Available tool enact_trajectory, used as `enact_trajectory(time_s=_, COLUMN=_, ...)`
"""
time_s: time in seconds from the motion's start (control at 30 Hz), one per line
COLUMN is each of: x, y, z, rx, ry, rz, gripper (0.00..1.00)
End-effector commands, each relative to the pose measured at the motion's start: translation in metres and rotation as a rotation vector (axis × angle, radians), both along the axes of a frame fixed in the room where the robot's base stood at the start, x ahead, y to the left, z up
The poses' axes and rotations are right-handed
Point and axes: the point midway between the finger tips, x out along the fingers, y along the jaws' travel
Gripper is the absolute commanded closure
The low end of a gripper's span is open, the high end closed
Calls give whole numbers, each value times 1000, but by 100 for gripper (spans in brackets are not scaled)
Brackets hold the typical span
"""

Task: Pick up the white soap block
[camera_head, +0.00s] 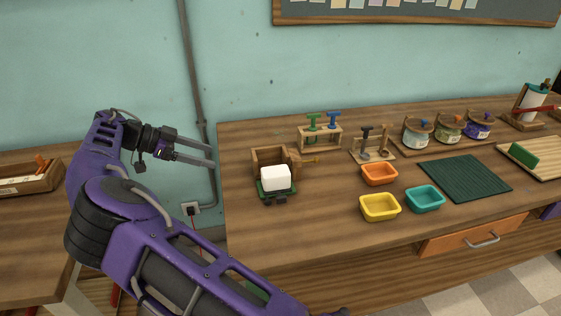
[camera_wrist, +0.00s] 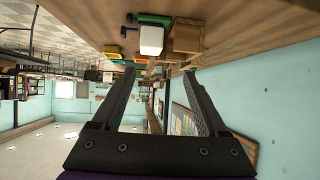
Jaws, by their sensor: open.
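The white soap block (camera_head: 275,178) sits on a small green stand (camera_head: 276,196) near the left end of the wooden table, in front of a wooden box (camera_head: 264,158). In the wrist view the white block (camera_wrist: 151,41) shows at the top, beside the wooden box (camera_wrist: 187,36). My gripper (camera_head: 213,155) is open and empty. It is in the air to the left of the table's left edge, apart from the block. Its two dark fingers are spread in the wrist view (camera_wrist: 160,74).
Orange (camera_head: 380,174), yellow (camera_head: 380,207) and teal (camera_head: 425,198) trays stand right of the block. A tool rack (camera_head: 320,136), jars (camera_head: 417,134) and a dark green mat (camera_head: 465,178) lie farther right. A conduit (camera_head: 197,90) runs down the wall behind my gripper.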

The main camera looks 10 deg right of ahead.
Motion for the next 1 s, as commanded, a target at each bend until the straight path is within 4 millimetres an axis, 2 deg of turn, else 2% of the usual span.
enact_trajectory(time_s=0.03, x=-4, y=-9, z=-12, rx=-58, ry=10, rz=-29, gripper=24)
enact_trajectory(time_s=0.1, x=-9, y=-17, z=-21, rx=-116, ry=15, rz=-59, gripper=24)
enact_trajectory(time_s=0.37, x=-13, y=-44, z=-35, rx=-165, ry=16, rz=-85, gripper=24)
enact_trajectory(time_s=0.7, x=-13, y=-112, z=-63, rx=-163, ry=16, rz=-83, gripper=24)
enact_trajectory(time_s=0.8, x=-12, y=-125, z=-69, rx=-162, ry=16, rz=-83, gripper=24)
enact_trajectory(time_s=1.0, x=-12, y=-138, z=-74, rx=-161, ry=15, rz=-80, gripper=24)
